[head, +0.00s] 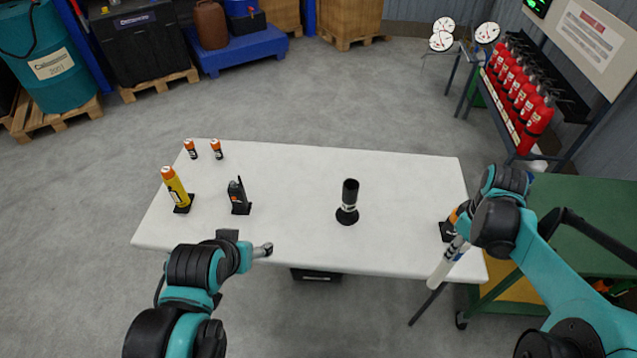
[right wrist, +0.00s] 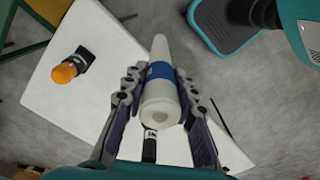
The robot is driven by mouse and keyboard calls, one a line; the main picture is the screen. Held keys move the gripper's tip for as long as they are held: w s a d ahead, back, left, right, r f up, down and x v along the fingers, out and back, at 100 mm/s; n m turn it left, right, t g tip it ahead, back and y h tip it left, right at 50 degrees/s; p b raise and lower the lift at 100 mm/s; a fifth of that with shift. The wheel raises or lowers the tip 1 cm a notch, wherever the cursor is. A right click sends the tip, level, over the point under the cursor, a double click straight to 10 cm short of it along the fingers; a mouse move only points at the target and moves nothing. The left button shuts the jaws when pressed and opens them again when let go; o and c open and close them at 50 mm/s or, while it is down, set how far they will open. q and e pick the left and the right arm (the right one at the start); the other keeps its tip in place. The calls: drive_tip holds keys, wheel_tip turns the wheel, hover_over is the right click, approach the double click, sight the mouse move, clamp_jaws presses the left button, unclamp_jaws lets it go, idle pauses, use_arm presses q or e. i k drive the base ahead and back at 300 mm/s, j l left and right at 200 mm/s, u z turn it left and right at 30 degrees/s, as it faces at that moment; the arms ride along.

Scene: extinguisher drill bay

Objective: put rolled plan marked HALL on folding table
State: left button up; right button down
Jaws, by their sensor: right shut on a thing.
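A white rolled plan with a blue band (right wrist: 160,72) is held between the two fingers of my right gripper (right wrist: 157,85); no mark HALL is readable on it. In the head view the white roll (head: 447,263) hangs tilted from my right gripper (head: 461,235), over the right front edge of the white folding table (head: 300,165). The table also shows in the right wrist view (right wrist: 105,50). My left gripper (head: 263,250) is over the table's front edge, apart from the objects; its finger opening is not clear.
On the table stand a yellow-orange cylinder (head: 176,189), a black radio (head: 238,196), two small orange-black items (head: 190,148) and a black cylinder on a round base (head: 348,202). An orange-topped item (right wrist: 68,70) is near my right gripper. The table's middle back is clear. A green cart (head: 580,210) stands right.

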sight(385, 191)
drive_tip(key=i, duration=1.2)
